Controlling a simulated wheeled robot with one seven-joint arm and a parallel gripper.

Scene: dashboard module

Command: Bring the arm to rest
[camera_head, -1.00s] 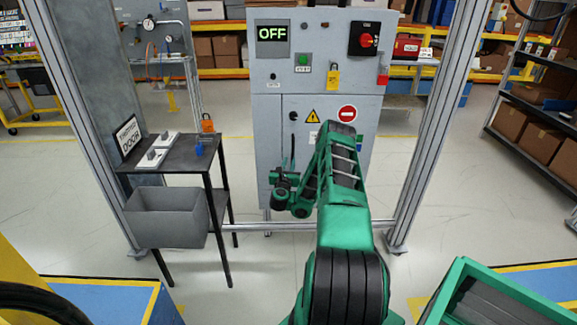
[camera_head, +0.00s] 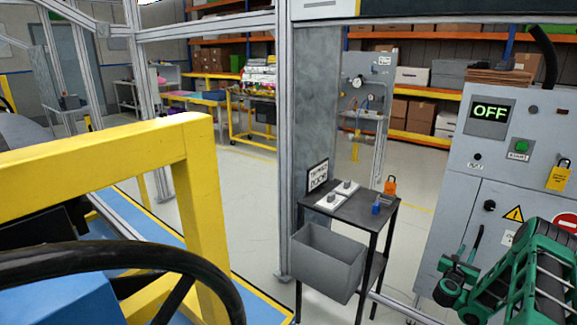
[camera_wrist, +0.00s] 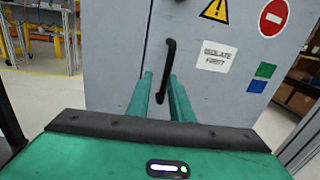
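My green arm (camera_head: 530,285) shows at the lower right of the head view, reaching to the front of a grey cabinet (camera_head: 505,190). My gripper (camera_wrist: 161,76) shows in the wrist view with its two green fingers apart. The gap between them holds nothing that I can see. A black door handle (camera_wrist: 168,62) of the cabinet stands beyond the fingertips. From these frames I cannot tell how far off it is, but the fingers do not look closed around it. The cabinet's display (camera_head: 489,112) reads OFF.
A small dark table (camera_head: 358,208) with a grey bin (camera_head: 327,262) stands left of the cabinet. A yellow frame (camera_head: 110,145) and a black steering wheel (camera_head: 110,258) fill the near left. A yellow padlock (camera_head: 559,178) hangs on the cabinet. Metal posts (camera_head: 283,130) rise mid-picture.

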